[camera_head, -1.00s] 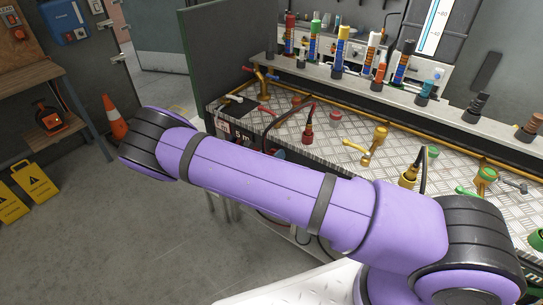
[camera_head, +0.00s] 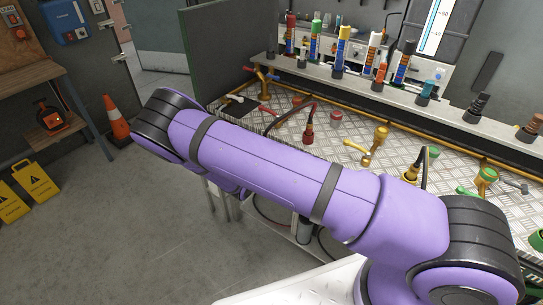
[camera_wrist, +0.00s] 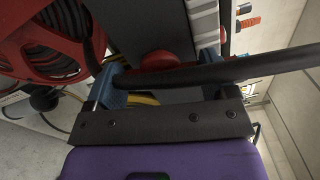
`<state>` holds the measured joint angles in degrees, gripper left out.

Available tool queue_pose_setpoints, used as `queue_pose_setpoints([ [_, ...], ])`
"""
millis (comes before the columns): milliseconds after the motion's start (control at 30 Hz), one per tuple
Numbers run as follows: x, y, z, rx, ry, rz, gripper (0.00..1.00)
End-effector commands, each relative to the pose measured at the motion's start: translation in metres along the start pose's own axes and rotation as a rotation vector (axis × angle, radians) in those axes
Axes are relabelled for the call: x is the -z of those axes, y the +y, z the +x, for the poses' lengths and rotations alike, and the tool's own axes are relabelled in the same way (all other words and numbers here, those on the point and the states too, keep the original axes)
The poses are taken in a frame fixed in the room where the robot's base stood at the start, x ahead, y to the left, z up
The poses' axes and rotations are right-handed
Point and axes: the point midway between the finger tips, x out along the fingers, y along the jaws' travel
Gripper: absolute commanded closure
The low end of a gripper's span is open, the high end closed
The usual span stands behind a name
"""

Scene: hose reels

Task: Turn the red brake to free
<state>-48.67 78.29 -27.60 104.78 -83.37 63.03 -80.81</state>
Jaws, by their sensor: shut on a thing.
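In the wrist view my gripper (camera_wrist: 163,88) has its two blue-tipped fingers apart, with a round red part, seemingly the red brake (camera_wrist: 160,60), between them. A dark bar (camera_wrist: 250,67) crosses in front of the red part and hides much of it. The exact contact of the fingers is hard to see. In the head view my purple arm covers the gripper and the spot where it works.
A red hose reel (camera_wrist: 45,40) fills the left of the wrist view. In the head view a metal bench (camera_head: 345,135) carries a yellow valve (camera_head: 375,145) and several fittings. An orange cone (camera_head: 116,120) stands on the floor at left.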

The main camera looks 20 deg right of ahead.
Motion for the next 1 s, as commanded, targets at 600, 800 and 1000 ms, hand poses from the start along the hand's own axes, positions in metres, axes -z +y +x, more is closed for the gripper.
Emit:
queue_pose_setpoints([
  [600, -0.0011, 0.0011, -0.0008, -0.001, -0.003, -0.202, 0.45],
  [800, -0.0011, 0.0012, -0.0008, -0.001, -0.003, -0.204, 0.45],
  [1000, -0.0011, 0.0012, -0.0008, -0.001, -0.003, -0.204, 0.1],
])
